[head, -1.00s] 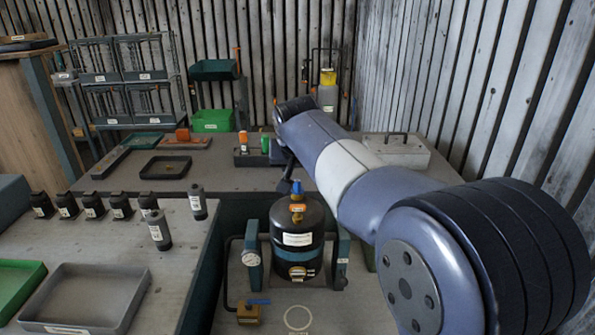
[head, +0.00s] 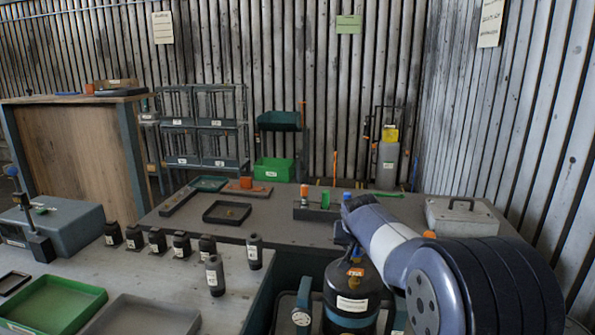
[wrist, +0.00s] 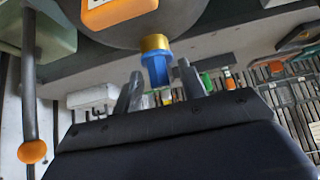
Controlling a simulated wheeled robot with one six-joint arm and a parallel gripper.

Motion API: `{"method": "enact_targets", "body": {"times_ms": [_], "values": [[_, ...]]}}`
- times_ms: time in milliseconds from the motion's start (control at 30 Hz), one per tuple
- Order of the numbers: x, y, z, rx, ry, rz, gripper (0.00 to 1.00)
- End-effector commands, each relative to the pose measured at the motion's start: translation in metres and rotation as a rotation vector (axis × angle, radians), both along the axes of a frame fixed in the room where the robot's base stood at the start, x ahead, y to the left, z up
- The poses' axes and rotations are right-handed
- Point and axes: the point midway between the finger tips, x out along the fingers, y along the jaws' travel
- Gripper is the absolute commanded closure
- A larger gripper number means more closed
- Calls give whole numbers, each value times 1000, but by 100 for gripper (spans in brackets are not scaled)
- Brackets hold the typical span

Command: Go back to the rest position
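My arm reaches in from the lower right of the head view, and its far end is above the black vessel (head: 350,282). The blue tip also shows on top of the vessel in the head view (head: 355,251). The fingers are hard to make out in the head view, partly hidden by the arm.
Several black cylinders (head: 214,275) stand on the left bench, with a green tray (head: 55,303) and a grey tray (head: 150,318) in front. The back bench holds a black tray (head: 227,212) and a grey lidded case (head: 461,216). Shelving (head: 203,130) stands behind.

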Motion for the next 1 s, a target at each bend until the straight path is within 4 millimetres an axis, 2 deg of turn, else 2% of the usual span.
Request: {"method": "enact_targets", "body": {"times_ms": [67,900,1000], "values": [[0,0,6,3,13,-1,61],[-2,1,-2,0,-3,1,61],[-13,3,18,0,-7,1,61]]}}
